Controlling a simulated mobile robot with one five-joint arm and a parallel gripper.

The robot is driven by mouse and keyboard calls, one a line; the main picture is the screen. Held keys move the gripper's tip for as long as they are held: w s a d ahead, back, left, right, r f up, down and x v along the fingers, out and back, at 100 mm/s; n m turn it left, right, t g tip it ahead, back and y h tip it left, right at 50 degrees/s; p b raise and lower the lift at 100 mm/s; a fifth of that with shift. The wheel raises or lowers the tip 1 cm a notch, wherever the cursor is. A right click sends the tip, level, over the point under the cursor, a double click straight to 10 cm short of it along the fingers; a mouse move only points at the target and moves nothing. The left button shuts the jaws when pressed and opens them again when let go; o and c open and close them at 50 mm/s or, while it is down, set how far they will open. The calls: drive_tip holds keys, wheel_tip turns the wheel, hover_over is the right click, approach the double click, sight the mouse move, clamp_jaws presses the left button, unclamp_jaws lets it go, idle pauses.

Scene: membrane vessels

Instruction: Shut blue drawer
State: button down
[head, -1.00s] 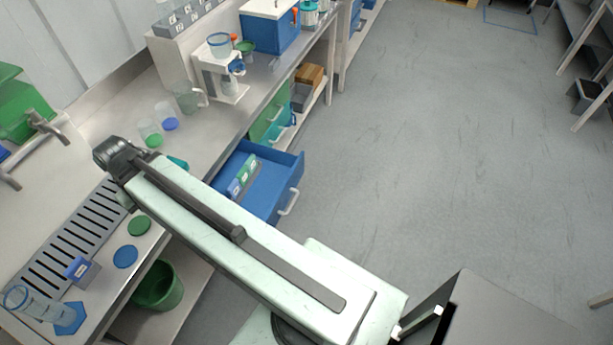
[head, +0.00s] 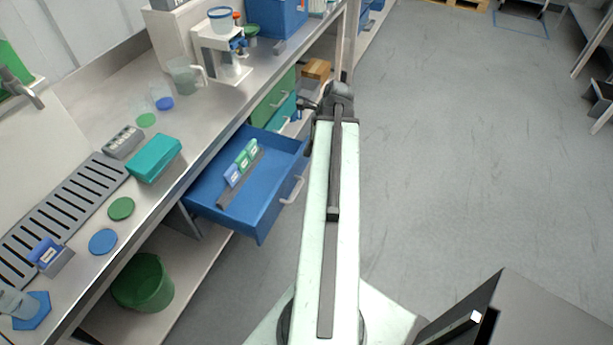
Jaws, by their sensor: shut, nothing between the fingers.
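The blue drawer (head: 270,214) stands pulled well out from under the bench, left of my arm. Its pale handle (head: 293,189) is on the front panel, which faces right toward my arm. A grey rack with blue and green cards (head: 240,168) lies inside the drawer. My gripper (head: 305,105) is at the far end of my arm, beyond the drawer's far corner and near the other drawers. It looks small and dark, shut and empty, and is partly hidden by my wrist. I see no contact with the blue drawer.
A green drawer (head: 273,101) and a teal drawer (head: 283,115) are beyond the blue one. The bench top holds a teal box (head: 154,157) and a jug (head: 185,75). A green bucket (head: 146,284) stands on the lower shelf. The floor (head: 450,160) at right is clear.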

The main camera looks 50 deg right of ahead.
drive_tip(key=s+d+f+m, duration=0.2)
drive_tip(key=s+d+m, duration=0.2)
drive_tip(key=s, duration=0.1)
drive_tip(key=w+a+f+b, duration=0.1)
drive_tip(key=w+f+b, duration=0.6)
drive_tip(key=b, duration=0.3)
drive_tip(key=shift+w+a+f+t, duration=0.2)
drive_tip(key=shift+a+f+t, duration=0.1)
drive_tip(key=shift+f, duration=0.6)
